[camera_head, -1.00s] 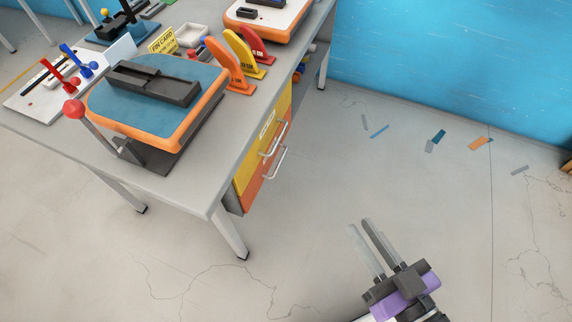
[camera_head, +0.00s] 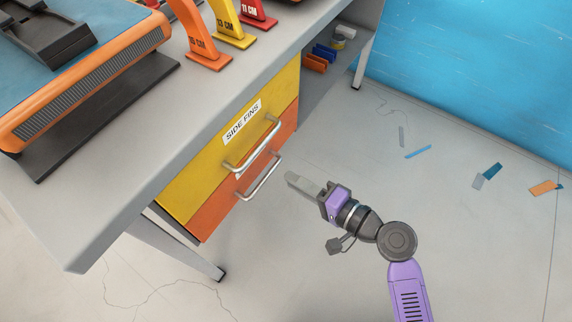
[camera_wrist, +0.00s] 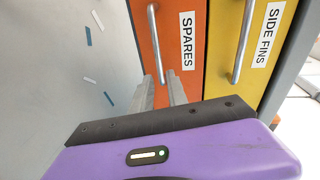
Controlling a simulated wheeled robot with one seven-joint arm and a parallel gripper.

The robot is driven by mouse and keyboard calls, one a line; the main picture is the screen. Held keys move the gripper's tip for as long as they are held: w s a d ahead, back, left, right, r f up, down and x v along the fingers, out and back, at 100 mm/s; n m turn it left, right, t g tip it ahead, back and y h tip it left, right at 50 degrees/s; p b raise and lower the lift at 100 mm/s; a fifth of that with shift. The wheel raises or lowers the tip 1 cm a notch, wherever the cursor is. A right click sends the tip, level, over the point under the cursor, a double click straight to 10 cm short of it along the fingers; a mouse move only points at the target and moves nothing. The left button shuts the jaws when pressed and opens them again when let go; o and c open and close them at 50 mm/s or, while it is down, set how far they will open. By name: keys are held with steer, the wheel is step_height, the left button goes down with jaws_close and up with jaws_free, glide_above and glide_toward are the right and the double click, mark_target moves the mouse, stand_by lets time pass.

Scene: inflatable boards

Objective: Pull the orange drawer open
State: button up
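The orange drawer (camera_head: 212,215) is shut under a yellow drawer (camera_head: 190,187) in the grey table. Its silver bar handle (camera_head: 260,178) faces my arm. In the wrist view the orange drawer (camera_wrist: 180,62) is labelled SPARES, and its handle (camera_wrist: 154,35) runs up the picture, its lower end lined up with the gap between my fingers. My gripper (camera_head: 291,178) is open and empty, just right of the handle in the head view and apparently short of it. The wrist view shows its two fingers (camera_wrist: 159,88) apart.
The yellow drawer, labelled SIDE FINS, has its own handle (camera_head: 252,147) close above the orange one. A table leg (camera_head: 190,250) stands below left. Coloured fins (camera_head: 208,42) stand on the tabletop. The floor (camera_head: 330,130) right of the drawers is mostly clear.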

mark_target(265, 177)
steer(key=shift+g+y, duration=0.5)
steer(key=shift+y, duration=0.1)
steer(key=w+a, duration=0.1)
steer(key=a, duration=0.1)
steer(key=w+a+f+b, duration=0.1)
steer(key=a, duration=0.2)
steer(key=w+a, duration=0.1)
steer(key=a, duration=0.1)
steer(key=shift+a+f, duration=0.15)
steer(key=shift+f, duration=0.15)
steer(key=shift+c, duration=0.5)
jaws_close()
